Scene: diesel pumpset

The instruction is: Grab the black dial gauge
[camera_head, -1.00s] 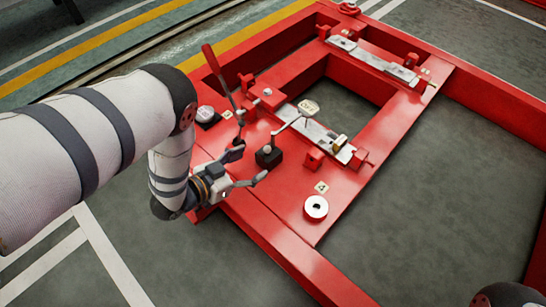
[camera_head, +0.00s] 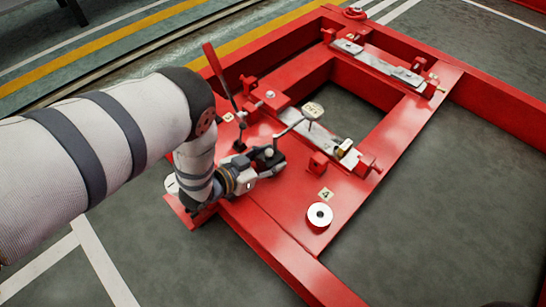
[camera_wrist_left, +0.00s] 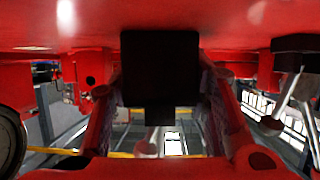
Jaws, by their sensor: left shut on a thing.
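The black dial gauge has a dark block base (camera_head: 277,159) on the red frame plate. A thin arm rises from it to a pale round dial (camera_head: 313,110) at the upper right. My left gripper (camera_head: 267,157) is at the base, its fingers closed around the block. In the left wrist view the dark block (camera_wrist_left: 160,68) fills the middle between the fingers, against the red surface. The fingers partly hide the base in the head view. My right gripper is not in view.
A red-handled lever (camera_head: 213,62) stands upright just behind the gripper. A pale metal ring (camera_head: 319,215) and a small numbered tag (camera_head: 325,194) lie in front on the red frame (camera_head: 285,215). Metal strips with red clamp blocks (camera_head: 318,163) lie beyond the gauge.

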